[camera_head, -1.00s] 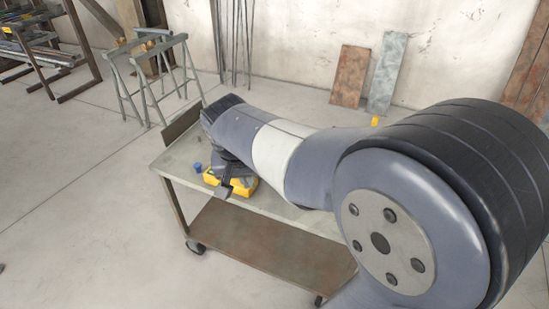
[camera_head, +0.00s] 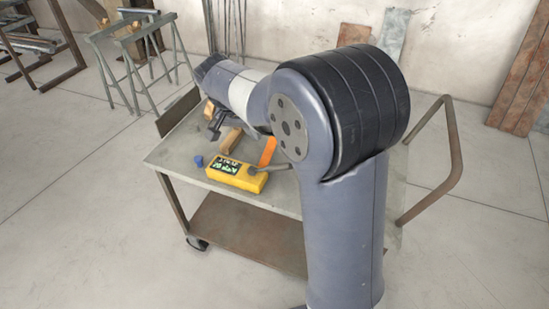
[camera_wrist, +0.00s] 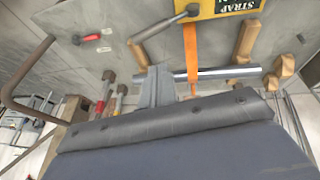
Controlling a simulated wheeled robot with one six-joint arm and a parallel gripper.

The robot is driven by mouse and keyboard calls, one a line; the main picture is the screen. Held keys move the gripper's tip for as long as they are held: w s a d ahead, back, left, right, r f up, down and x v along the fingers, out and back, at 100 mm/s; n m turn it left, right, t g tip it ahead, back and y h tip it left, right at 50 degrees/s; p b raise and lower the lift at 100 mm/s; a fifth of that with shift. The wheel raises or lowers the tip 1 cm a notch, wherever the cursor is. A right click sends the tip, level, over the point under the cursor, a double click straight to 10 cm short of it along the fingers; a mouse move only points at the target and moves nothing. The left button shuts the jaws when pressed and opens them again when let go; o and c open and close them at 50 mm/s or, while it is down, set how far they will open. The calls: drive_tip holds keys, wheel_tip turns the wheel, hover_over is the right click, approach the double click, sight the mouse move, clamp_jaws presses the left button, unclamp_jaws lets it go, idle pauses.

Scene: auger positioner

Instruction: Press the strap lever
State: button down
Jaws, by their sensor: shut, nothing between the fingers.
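The yellow box (camera_head: 237,174) lies on the grey cart top, with dark labels on its top. In the wrist view the yellow box (camera_wrist: 225,8) is cut by the top edge and its label reads "STRAP". A grey lever (camera_head: 268,168) projects from the box's right end; the lever (camera_wrist: 160,25) also shows in the wrist view. An orange strap (camera_head: 267,151) lies behind the box and, in the wrist view, meets a steel bar (camera_wrist: 215,73). My gripper (camera_head: 214,131) is behind the box, apart from it. Its fingers (camera_wrist: 157,88) are shut and empty.
Wooden blocks (camera_head: 231,139) and a blue cap (camera_head: 198,161) are on the cart (camera_head: 185,148). The wrist view shows a separate red-handled lever (camera_wrist: 90,38) on the cart top. A curved handle (camera_head: 452,150) rises at the cart's right end. Sawhorses (camera_head: 140,60) stand behind left.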

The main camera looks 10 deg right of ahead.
approach(282, 168)
drive_tip(key=w+f, duration=0.4)
drive_tip(key=f, duration=0.1)
drive_tip(key=shift+s+d+f+p, duration=0.4)
drive_tip(key=shift+d+f, duration=0.1)
drive_tip(key=shift+d, duration=0.2)
drive_tip(key=shift+f, duration=0.1)
drive_tip(key=d+f+y+b, duration=0.1)
drive_tip(key=b, duration=0.1)
drive_tip(key=s+d+f+t+y+b, duration=0.1)
drive_tip(key=b, duration=0.2)
drive_tip(key=shift+s+f+m+t, duration=0.15)
drive_tip(key=shift+f+m+t, duration=0.15)
drive_tip(key=shift+s+d+f+b, duration=0.2)
drive_tip(key=shift+d+f+b, duration=0.1)
drive_tip(key=shift+f+b, duration=0.5)
drive_tip(key=shift+s+d+f+b, duration=0.3)
drive_tip(key=shift+f+b, duration=0.25)
drive_tip(key=shift+b, duration=0.35)
drive_tip(key=shift+y, duration=0.3)
